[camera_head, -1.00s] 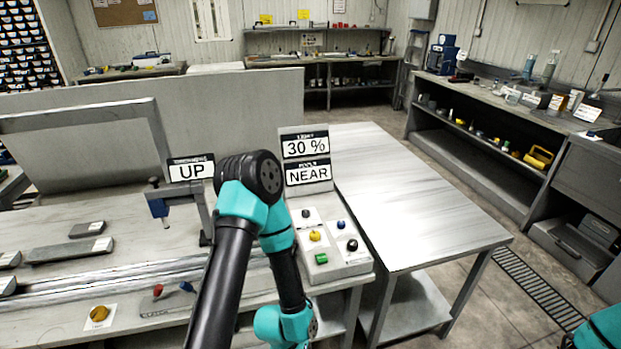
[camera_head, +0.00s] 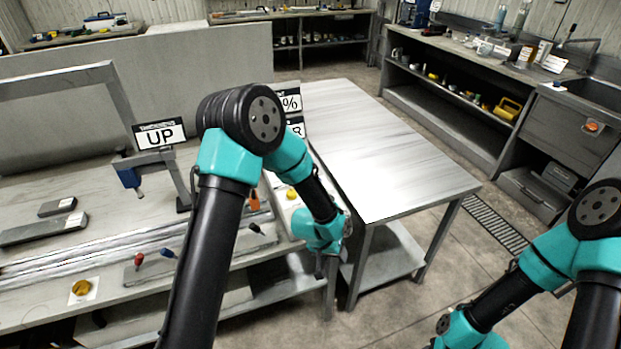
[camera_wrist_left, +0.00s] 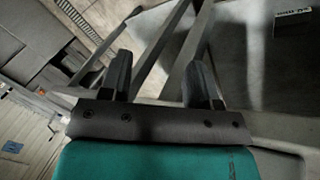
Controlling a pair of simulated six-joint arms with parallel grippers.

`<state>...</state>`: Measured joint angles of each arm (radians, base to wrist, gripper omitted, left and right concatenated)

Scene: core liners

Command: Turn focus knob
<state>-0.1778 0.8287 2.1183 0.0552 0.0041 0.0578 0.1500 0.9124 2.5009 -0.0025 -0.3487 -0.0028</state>
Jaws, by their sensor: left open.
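The control panel (camera_head: 283,207) is mostly hidden behind my left arm; a yellow knob (camera_head: 291,194) on it shows. I cannot make out the focus knob, and the other panel knobs are covered. The display signs behind it are partly hidden; only "%" (camera_head: 291,103) and the end of the lower word show. My left gripper (camera_head: 323,268) hangs near the panel's right front corner, small and partly hidden. In the left wrist view its two fingers (camera_wrist_left: 160,77) are apart with nothing between them. My right arm is at the lower right; its gripper is out of view.
A bare metal table (camera_head: 385,150) stands right of the panel. Red (camera_head: 139,260) and blue (camera_head: 168,253) knobs and a yellow knob (camera_head: 82,287) sit along the bench front.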

